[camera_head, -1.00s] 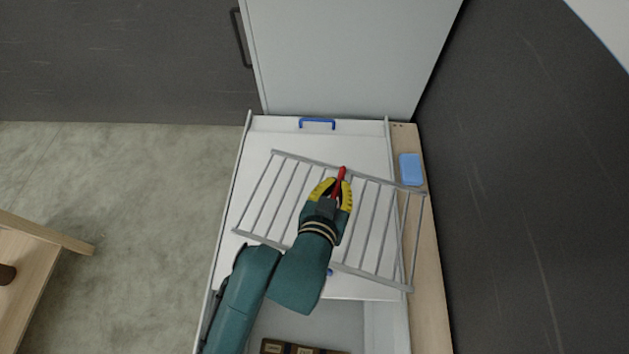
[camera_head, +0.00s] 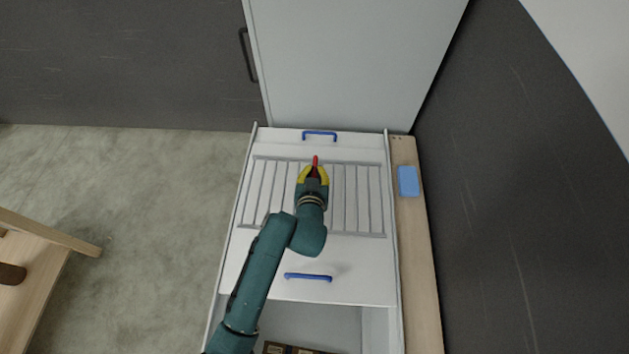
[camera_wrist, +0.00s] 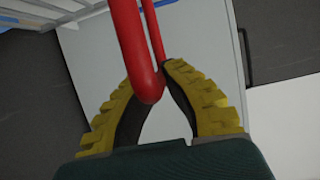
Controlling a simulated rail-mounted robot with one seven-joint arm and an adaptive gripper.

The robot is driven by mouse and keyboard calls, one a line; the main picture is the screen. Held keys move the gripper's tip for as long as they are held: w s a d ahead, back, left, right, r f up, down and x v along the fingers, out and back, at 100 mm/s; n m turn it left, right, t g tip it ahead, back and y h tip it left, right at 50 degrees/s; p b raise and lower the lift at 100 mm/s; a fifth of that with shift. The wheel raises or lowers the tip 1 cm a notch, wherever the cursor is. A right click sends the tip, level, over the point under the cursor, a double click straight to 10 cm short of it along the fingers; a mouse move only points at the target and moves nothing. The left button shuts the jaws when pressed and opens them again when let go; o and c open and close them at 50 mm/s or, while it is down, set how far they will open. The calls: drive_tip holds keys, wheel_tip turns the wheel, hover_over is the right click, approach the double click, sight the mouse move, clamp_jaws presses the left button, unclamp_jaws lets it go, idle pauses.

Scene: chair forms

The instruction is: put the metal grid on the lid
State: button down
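The metal grid (camera_head: 357,200) is a grey frame with several parallel bars. In the head view it lies square over the white lid (camera_head: 362,280), between the lid's two blue handles; I cannot tell whether it touches the lid. My gripper (camera_head: 314,168), with yellow fingers, is over the grid's middle. A red handle (camera_wrist: 135,45) runs between the fingertips in the wrist view, and my gripper (camera_wrist: 152,80) is shut on it. The handle's join to the grid is hidden. My arm hides part of the grid.
A blue box-like item (camera_head: 408,181) lies on the wooden strip (camera_head: 415,260) along the right side. The white container (camera_head: 320,318) is open in front of the lid, with brown items inside. A tall pale panel (camera_head: 355,60) stands behind. A wooden piece (camera_head: 45,230) is at left.

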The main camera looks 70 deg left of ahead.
drive_tip(key=shift+w+f, duration=0.1)
drive_tip(key=shift+f, duration=1.6)
drive_tip(key=shift+f+b, duration=0.2)
drive_tip(key=shift+b, duration=0.1)
drive_tip(key=c, duration=1.2)
unclamp_jaws()
drive_tip(key=shift+f, duration=0.1)
drive_tip(key=shift+c, duration=0.2)
drive_tip(key=shift+r, duration=0.25)
drive_tip(key=v, duration=1.2)
